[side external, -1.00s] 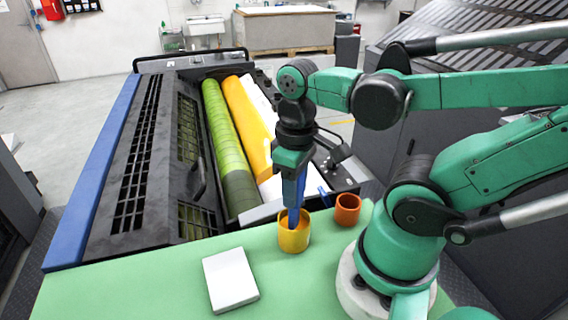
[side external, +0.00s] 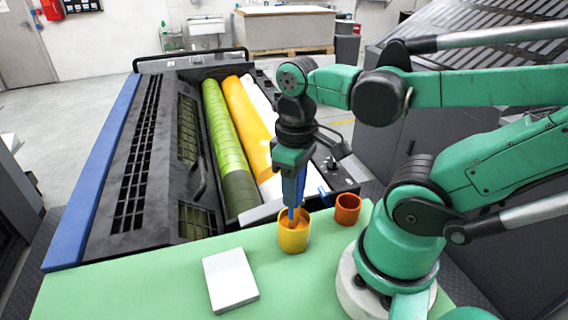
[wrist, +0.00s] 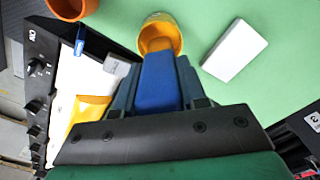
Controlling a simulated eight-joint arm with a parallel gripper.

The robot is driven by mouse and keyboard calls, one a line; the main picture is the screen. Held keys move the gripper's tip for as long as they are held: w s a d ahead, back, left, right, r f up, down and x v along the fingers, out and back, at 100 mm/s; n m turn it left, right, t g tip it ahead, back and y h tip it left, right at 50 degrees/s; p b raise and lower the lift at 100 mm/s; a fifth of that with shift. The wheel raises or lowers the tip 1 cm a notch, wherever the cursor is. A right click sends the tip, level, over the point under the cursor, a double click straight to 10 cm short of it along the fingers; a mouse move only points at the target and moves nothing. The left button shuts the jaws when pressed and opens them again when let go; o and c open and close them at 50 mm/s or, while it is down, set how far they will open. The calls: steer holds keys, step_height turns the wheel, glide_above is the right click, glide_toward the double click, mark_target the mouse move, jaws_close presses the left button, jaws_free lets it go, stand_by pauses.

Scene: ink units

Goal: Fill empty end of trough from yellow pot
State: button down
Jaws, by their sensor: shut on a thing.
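My gripper (side external: 292,185) points down over the yellow pot (side external: 294,240), shut on a blue-handled tool (wrist: 156,82). The tool's lower end is inside the pot mouth, and its tip is hidden. The pot stands upright on the green table and shows orange-yellow inside; it also shows in the wrist view (wrist: 160,33). The trough (side external: 275,189) lies along the right side of the green roller. Yellow ink (side external: 250,115) covers much of its length, while its near end shows white. In the wrist view the yellow ink (wrist: 88,108) meets bare white (wrist: 75,75).
An orange-brown pot (side external: 347,209) stands right of the yellow pot. A white block (side external: 230,279) lies on the green table (side external: 130,285) at front left. The press's dark control panel (side external: 342,175) borders the trough end. The green roller (side external: 230,145) lies beyond the grille.

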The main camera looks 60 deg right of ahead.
steer(key=shift+r, duration=3.25)
steer(key=shift+w+d, duration=0.15)
steer(key=w+d+f+m, duration=0.4)
steer(key=w+d+m, duration=0.15)
steer(key=d, duration=0.35)
steer(key=w+d+f+m, duration=0.4)
steer(key=w+d, duration=0.2)
steer(key=d, duration=0.4)
step_height(320, 180, down, 10)
steer(key=shift+a, duration=0.15)
steer(key=shift+f+n, duration=0.25)
steer(key=shift+f, duration=0.1)
